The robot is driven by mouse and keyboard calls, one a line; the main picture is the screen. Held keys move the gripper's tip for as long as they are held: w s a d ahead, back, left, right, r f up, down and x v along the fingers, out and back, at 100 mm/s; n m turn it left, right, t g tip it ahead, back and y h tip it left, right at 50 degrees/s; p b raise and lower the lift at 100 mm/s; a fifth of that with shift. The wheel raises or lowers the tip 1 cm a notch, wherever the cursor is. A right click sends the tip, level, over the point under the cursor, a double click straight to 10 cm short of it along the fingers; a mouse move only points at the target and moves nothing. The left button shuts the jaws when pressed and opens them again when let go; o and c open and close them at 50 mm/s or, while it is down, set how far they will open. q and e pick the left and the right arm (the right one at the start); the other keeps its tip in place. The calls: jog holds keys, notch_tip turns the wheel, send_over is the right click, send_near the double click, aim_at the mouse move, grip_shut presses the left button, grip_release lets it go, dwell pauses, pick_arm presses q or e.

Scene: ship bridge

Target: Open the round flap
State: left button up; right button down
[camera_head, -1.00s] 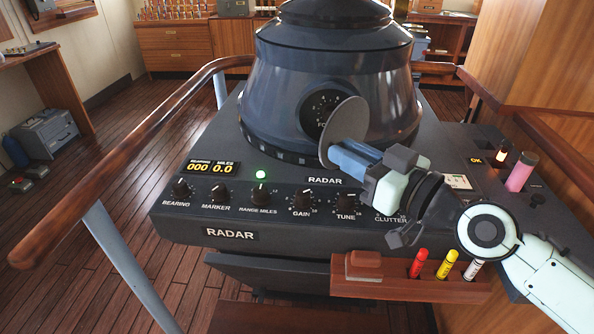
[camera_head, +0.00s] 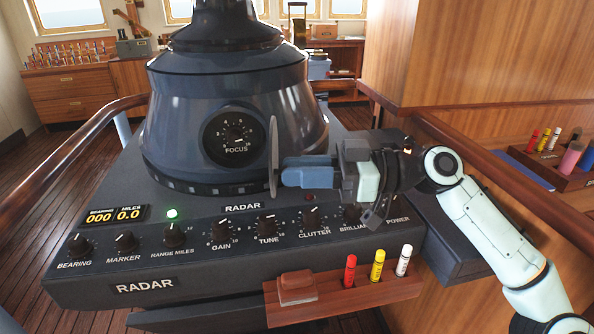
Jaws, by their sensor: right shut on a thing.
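The round flap (camera_head: 273,158) is a thin grey disc on the dark radar housing (camera_head: 180,125). It shows almost edge-on in the head view, swung out to the right of the round opening. The focus dial (camera_head: 235,138) in that opening is uncovered. My right gripper (camera_head: 284,172) reaches in from the right, its blue fingers shut at the flap's right side. The fingers hide part of the flap's edge and the housing behind. My left gripper does not show.
The radar panel with its row of knobs (camera_head: 220,234) lies below the flap. A wooden holder (camera_head: 330,298) with red, yellow and white markers is fixed at the front. A wooden rail (camera_head: 75,150) runs along the left, and wood panelling (camera_head: 480,60) stands at the right.

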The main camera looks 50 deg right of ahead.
jog(key=shift+d+r, duration=0.1)
jog(key=shift+r, duration=0.1)
jog(key=c, duration=1)
grip_release()
jog(key=shift+f, duration=0.1)
jog(key=shift+c, duration=0.2)
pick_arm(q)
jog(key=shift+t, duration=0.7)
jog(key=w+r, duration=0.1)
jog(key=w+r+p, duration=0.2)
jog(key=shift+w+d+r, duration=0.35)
pick_arm(e)
jog(key=v, duration=1.3)
jog(key=shift+s, duration=0.2)
grip_shut()
